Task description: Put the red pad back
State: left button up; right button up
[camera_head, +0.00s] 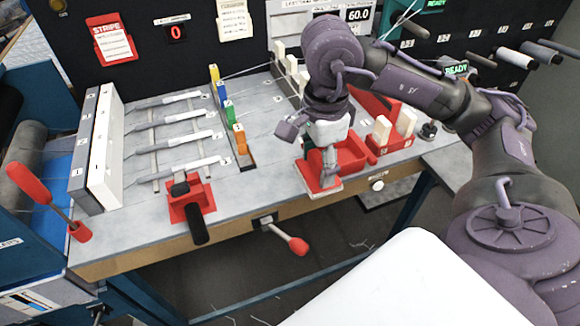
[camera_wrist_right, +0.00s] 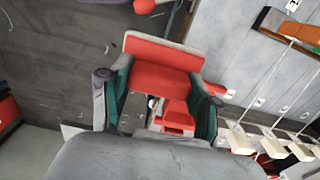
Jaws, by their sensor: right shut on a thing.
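The red pad (camera_head: 312,176) is at the front edge of the grey table in the head view, below my right gripper (camera_head: 325,152). In the right wrist view the red pad (camera_wrist_right: 160,66) lies between the two dark green fingertips of my right gripper (camera_wrist_right: 160,95), which is shut on it. A red tray (camera_head: 352,152) is just right of the pad; my gripper partly hides it. I cannot tell whether the pad touches the table or tray. My left gripper is not in view.
A red block rack (camera_head: 400,141) with white blocks stands right of the tray. Coloured upright tabs (camera_head: 229,112) and several grey levers (camera_head: 180,135) are to the left. A red clamp with a black handle (camera_head: 192,205) and a red-knobbed lever (camera_head: 297,245) are near the front edge.

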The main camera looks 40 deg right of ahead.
aim_at(301, 159)
jog(key=w, duration=0.1)
jog(key=w+f, duration=0.1)
jog(key=w, duration=0.1)
jog(key=w+f+p, duration=0.1)
jog(key=shift+w+a+f, duration=0.1)
jog(key=shift+w+f, duration=0.05)
jog(key=shift+w, duration=0.2)
jog(key=w+f, duration=0.2)
jog(key=w, duration=0.1)
jog(key=w+f+p, duration=0.1)
jog(key=w, duration=0.1)
jog(key=shift+w+f, duration=0.15)
jog(key=shift+f, duration=0.1)
jog(key=shift+w+f, duration=0.1)
jog(key=shift+f, duration=0.1)
notch_tip(301, 159, down, 3)
jog(key=shift+f+p, duration=0.15)
jog(key=shift+p, duration=0.6)
jog(key=shift+f, duration=0.25)
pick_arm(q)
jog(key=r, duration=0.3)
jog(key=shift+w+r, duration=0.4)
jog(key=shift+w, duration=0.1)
pick_arm(e)
jog(key=shift+f, duration=0.25)
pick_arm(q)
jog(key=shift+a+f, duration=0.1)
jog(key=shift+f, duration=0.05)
pick_arm(e)
jog(key=o, duration=1)
